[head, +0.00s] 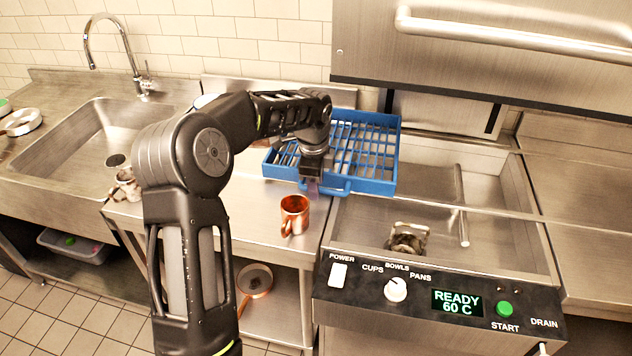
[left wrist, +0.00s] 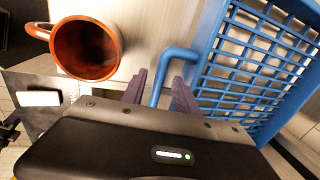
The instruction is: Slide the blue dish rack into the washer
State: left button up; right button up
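The blue dish rack (head: 372,150) lies partly on the steel counter and partly over the left side of the washer (head: 490,185), below the raised hood (head: 480,60). My left gripper (head: 312,186) points down at the rack's near side, by its blue handle. In the left wrist view, the handle (left wrist: 159,82) lies between the two purple fingers (left wrist: 158,90), which stand apart with small gaps beside it. My forearm and wrist hide part of the rack's left side. My right gripper is not in view.
A copper mug (head: 294,214) stands on the counter just in front of the rack; it also shows in the left wrist view (left wrist: 88,48). The control panel (head: 440,295) reads READY 60 C. A sink (head: 105,125) is at left. The washer's right part is clear.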

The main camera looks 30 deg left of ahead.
pick_arm(q)
grip_shut()
dwell(0.3)
dwell(1.1)
